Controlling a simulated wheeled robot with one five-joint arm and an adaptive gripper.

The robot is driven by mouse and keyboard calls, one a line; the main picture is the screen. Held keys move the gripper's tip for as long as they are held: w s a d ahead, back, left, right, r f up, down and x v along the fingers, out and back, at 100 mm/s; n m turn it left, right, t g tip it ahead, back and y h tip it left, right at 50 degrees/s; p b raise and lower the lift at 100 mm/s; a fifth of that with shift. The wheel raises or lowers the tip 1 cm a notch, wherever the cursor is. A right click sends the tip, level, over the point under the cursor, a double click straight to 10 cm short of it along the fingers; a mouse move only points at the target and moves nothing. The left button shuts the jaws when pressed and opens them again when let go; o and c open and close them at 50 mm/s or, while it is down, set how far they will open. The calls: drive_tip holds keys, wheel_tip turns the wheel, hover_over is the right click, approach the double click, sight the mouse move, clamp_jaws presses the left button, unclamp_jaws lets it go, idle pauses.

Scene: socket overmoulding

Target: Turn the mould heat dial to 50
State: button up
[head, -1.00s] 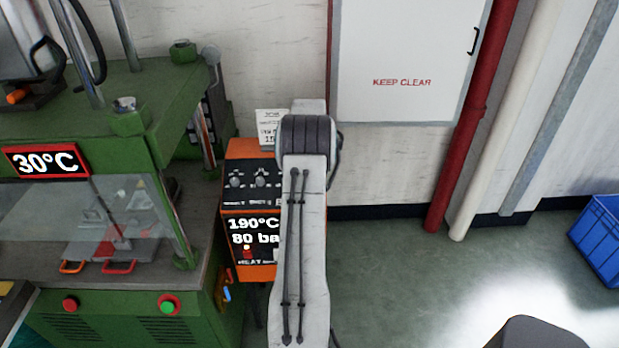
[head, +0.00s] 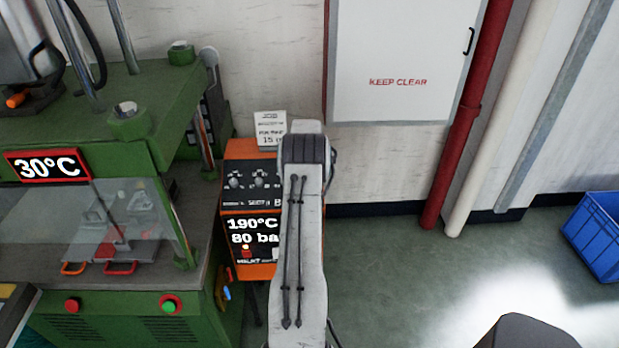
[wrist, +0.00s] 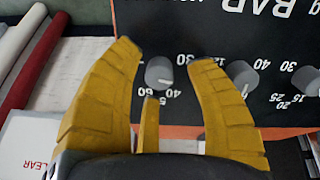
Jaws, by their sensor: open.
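The wrist view shows a row of grey dials on a dark panel, with its print upside down. One dial (wrist: 160,73) with 60 and 40 printed near it lies between my gripper's (wrist: 165,55) yellow fingertips. Its light pointer mark faces the lower right in that view. My gripper is open, with a finger on each side of this dial and a third finger below it; I cannot tell whether any finger touches it. The dial's name is not readable. In the head view my arm hides the right part of the orange control box (head: 231,150) and my gripper.
Another dial (wrist: 241,76) sits close to the right finger. The box's screen (head: 250,236) reads 190°C and 80 ba, partly covered. The green press (head: 130,200) on the left shows 30°C. A paper card (head: 270,127) stands on the box.

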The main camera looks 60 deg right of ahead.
drive_tip(key=shift+d+f, duration=0.1)
drive_tip(key=shift+f, duration=0.2)
clamp_jaws()
idle(0.5)
